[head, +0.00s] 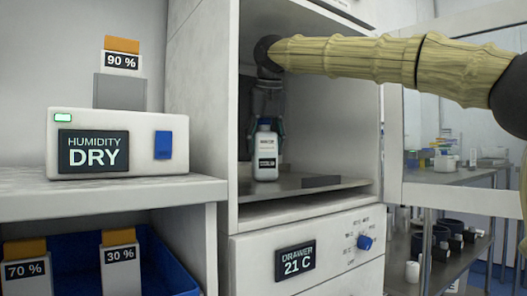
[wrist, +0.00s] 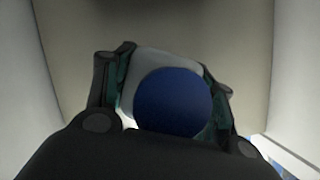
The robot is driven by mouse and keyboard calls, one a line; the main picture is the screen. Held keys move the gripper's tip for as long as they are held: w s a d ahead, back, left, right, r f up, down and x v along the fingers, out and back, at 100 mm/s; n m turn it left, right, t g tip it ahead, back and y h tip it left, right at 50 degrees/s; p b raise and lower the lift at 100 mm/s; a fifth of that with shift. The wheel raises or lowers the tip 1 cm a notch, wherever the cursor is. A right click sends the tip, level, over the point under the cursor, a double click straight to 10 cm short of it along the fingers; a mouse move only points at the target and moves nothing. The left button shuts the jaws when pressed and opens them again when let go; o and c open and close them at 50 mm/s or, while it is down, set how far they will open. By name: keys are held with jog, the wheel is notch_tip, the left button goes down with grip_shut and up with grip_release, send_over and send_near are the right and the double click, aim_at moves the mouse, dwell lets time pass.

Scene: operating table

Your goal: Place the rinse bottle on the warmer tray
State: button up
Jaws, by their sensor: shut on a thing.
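The rinse bottle (head: 265,158) is white with a dark label and a blue cap. It is upright inside the open cabinet bay. My gripper (head: 266,133) reaches down from above and is shut on its upper part, one finger on each side. In the wrist view the blue cap (wrist: 172,102) sits between the two fingers. A grey metal tray (head: 290,187), which seems to be the warmer tray, covers the bay floor. The bottle's base is at or just above this surface; I cannot tell whether they touch.
The bay's side walls stand close on both sides. A drawer front (head: 300,258) reading "21 C" with a blue knob is below. A humidity box (head: 110,110) reading "DRY" stands on the left shelf. A blue bin (head: 168,265) is beneath it.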

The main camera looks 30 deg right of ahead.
jog(key=shift+s+d+r, duration=0.15)
jog(key=shift+s+d, duration=0.05)
jog(key=shift+d, duration=0.15)
jog(key=shift+a, duration=0.1)
jog(key=o, duration=1.5)
jog(key=shift+c, duration=0.2)
jog(key=shift+s+r+p, duration=0.15)
jog(key=shift+r+p, duration=0.5)
jog(key=shift+p, duration=0.2)
jog(key=s+a+p, duration=0.3)
jog(key=s+p, duration=0.2)
jog(key=s, duration=0.6)
jog(key=shift+s+a+f+p, duration=0.15)
jog(key=shift+s+a+p, duration=0.15)
jog(key=shift+a, duration=0.05)
